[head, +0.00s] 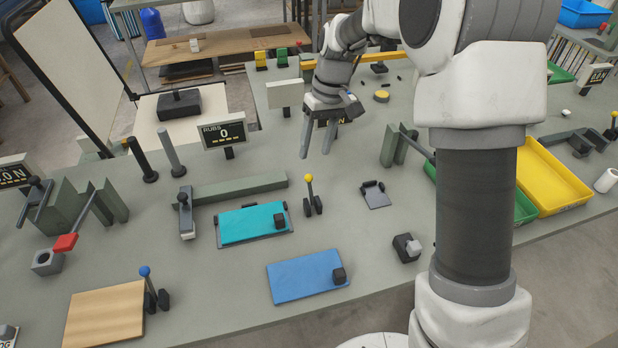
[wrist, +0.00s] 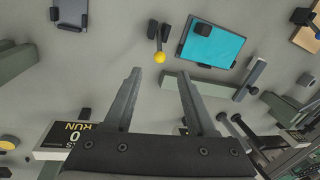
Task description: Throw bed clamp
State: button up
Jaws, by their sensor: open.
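A small lever with a yellow ball knob (head: 309,178) stands upright on a dark two-part base, just right of a teal plate (head: 250,223). Another lever with a blue ball knob (head: 145,271) stands by a wooden board (head: 105,314). The frames do not show which lever is the bed clamp. My gripper (head: 316,153) is open and empty, pointing down above the bench behind the yellow knob. In the wrist view the yellow knob (wrist: 159,57) shows just beyond and between my open fingertips (wrist: 159,73), apart from them.
A blue plate (head: 300,276) lies in front of the teal plate. A grey-green rail (head: 227,189) and two dark posts (head: 170,152) stand to the left. A counter sign (head: 223,133) is behind. A yellow tray (head: 553,177) is at right. Bench around the yellow lever is mostly clear.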

aim_at(309, 175)
jog(key=f, duration=0.3)
jog(key=a+f, duration=0.1)
jog(key=f, duration=0.5)
jog(key=shift+s+a+f, duration=0.3)
jog(key=shift+s, duration=0.1)
jog(key=shift+c, duration=0.3)
grip_shut()
jog(key=shift+r, duration=0.1)
dwell(0.4)
